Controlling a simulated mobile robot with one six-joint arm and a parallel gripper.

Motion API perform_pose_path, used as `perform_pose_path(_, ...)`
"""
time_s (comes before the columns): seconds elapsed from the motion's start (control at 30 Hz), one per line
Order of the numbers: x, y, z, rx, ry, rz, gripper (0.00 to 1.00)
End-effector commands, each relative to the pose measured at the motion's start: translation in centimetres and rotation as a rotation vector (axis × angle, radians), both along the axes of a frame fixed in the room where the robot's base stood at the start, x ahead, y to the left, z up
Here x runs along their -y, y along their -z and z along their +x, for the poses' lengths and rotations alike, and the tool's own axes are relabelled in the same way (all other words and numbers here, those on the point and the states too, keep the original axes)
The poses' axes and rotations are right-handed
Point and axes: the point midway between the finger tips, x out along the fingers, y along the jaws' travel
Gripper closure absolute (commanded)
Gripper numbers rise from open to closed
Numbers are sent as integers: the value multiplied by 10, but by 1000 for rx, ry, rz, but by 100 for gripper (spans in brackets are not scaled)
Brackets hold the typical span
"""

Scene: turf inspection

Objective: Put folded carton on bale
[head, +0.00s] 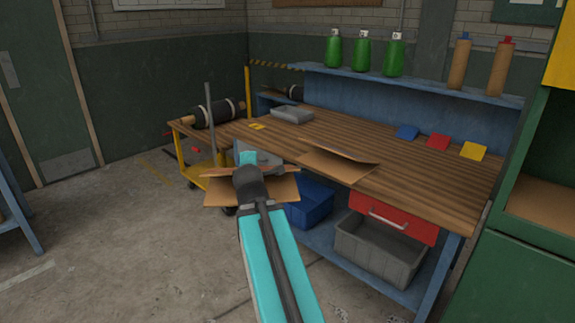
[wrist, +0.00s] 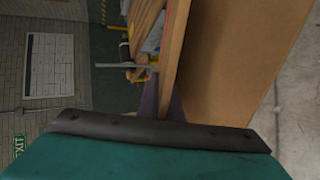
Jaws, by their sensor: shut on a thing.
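A folded carton (head: 272,189), flat brown cardboard, is held in my gripper (head: 256,164), in front of the bench's front edge. My gripper is shut on it and partly hides it. In the wrist view the carton (wrist: 235,60) fills the right half, close to the camera, with a thin edge toward the middle. A second folded brown carton (head: 340,164) lies on the bench top near its front edge, its flap slightly raised. I cannot make out a clear bale; a dark roll with pale bands (head: 213,114) lies on the yellow cart.
The wooden workbench (head: 400,180) carries a grey tray (head: 291,114) and blue, red and yellow pads at right. Green bottles (head: 362,52) stand on the shelf above. A blue bin (head: 309,205) and a grey crate (head: 378,249) sit below. Floor at left is clear.

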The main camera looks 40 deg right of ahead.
Motion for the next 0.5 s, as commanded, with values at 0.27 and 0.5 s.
perform_pose_path(0.27, -104, -10, 55, 2, -206, -1, 100)
perform_pose_path(0.5, -197, -16, 86, 3, -375, -1, 100)
